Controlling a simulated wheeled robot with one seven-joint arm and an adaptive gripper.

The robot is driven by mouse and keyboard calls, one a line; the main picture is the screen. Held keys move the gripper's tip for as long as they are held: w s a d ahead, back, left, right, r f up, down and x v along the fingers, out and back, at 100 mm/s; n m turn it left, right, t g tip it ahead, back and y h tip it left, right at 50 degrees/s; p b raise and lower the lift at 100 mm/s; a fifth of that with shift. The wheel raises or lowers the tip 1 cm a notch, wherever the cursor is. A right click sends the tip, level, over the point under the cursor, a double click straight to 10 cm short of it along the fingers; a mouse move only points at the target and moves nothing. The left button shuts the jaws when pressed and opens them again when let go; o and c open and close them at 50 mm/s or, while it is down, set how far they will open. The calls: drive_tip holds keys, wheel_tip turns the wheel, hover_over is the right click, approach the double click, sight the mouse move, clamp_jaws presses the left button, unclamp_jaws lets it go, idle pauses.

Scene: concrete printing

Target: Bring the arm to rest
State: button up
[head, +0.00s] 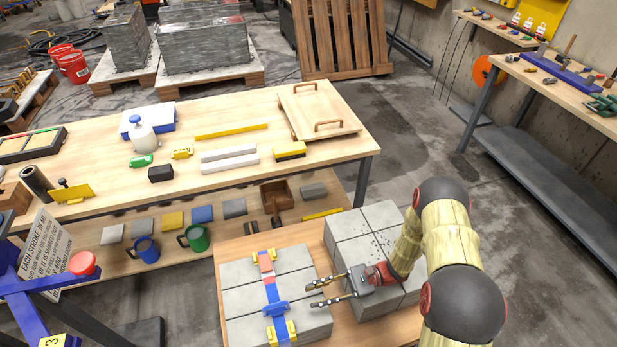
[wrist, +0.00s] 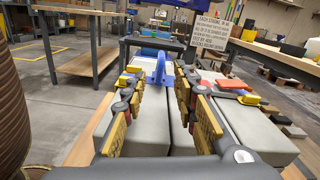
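My gripper (head: 313,294) reaches left from the arm, low over the grey concrete blocks on a wooden board (head: 330,268). Its two fingers are apart with nothing held between them. A blue bar tool with yellow end pieces (head: 270,292) lies across the left group of blocks (head: 240,300), just left of the fingertips. In the wrist view the two fingers (wrist: 158,90) stand apart, and a blue handle (wrist: 160,68) shows between and beyond them. A second group of blocks (head: 365,232) lies under and behind the gripper. Whether the fingers touch any block is unclear.
A blue stand with a red knob (head: 83,263) and a sign (head: 46,248) are at left. Another bench (head: 562,90) is at right. Open floor lies between the benches.

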drive_tip(key=s+d+r+n+g+h, duration=0.15)
drive_tip(key=r+n+h, duration=0.3)
drive_tip(key=r, duration=0.55)
drive_tip(key=s+d+r+n+t+h, duration=0.1)
drive_tip(key=d+r+n+h, duration=0.3)
drive_tip(key=r, duration=0.5)
drive_tip(key=s+d+r+n+t+h, duration=0.1)
drive_tip(key=s+d+r+t+h, duration=0.1)
drive_tip(key=r, duration=0.4)
drive_tip(key=s+d+r+n+t+h, duration=0.2)
drive_tip(key=s+d+r+t+h, duration=0.1)
drive_tip(key=r, duration=0.3)
drive_tip(key=s+d+r+n+t+h, duration=0.1)
drive_tip(key=s+d+r+t+h, duration=0.2)
drive_tip(key=r, duration=0.4)
drive_tip(key=shift+s+n+t+h, duration=0.35)
drive_tip(key=shift+s+t+h, duration=0.2)
drive_tip(key=shift+t, duration=0.5)
drive_tip(key=shift+w, duration=0.1)
